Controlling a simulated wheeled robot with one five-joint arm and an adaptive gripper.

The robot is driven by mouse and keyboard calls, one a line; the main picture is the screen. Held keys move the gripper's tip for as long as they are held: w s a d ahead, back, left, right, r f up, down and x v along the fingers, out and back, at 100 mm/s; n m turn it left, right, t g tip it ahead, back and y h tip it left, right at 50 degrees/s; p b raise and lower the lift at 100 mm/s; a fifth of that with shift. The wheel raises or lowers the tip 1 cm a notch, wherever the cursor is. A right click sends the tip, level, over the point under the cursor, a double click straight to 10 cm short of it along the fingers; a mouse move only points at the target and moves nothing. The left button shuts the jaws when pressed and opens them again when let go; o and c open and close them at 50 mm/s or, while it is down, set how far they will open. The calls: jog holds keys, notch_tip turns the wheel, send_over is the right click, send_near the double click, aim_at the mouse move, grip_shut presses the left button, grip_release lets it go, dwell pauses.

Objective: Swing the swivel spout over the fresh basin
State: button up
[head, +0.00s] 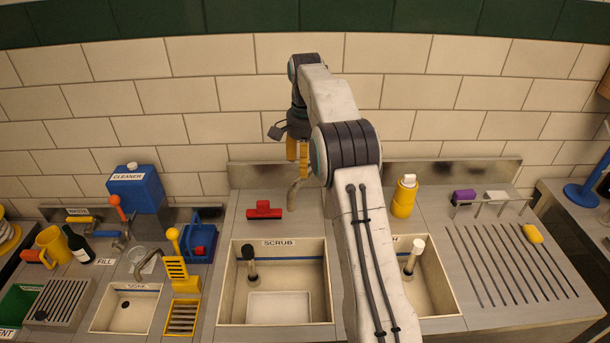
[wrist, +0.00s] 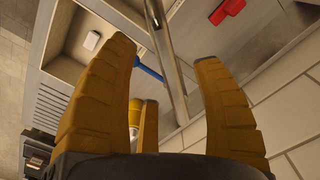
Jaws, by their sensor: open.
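The swivel spout (head: 294,194) is a grey metal tube behind the basins. Its lower part shows just below my gripper (head: 297,158) in the head view, and my arm hides the rest. In the wrist view the spout (wrist: 169,62) runs between the two yellow fingers of my open gripper (wrist: 164,53); I cannot tell whether either finger touches it. The fresh basin (head: 440,292) is right of my arm, its label mostly hidden. The scrub basin (head: 229,290) is to the left. The spout's outlet is not clearly visible.
A red squeegee (head: 264,210) lies on the ledge behind the scrub basin. A yellow bottle (head: 404,197) stands behind the fresh basin. A white-topped object (head: 415,250) stands in the fresh basin, a dark-topped one (head: 250,262) in the scrub basin. A grooved drainboard (head: 470,290) is at right.

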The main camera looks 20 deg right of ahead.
jog(key=shift+f, duration=2.2)
grip_shut()
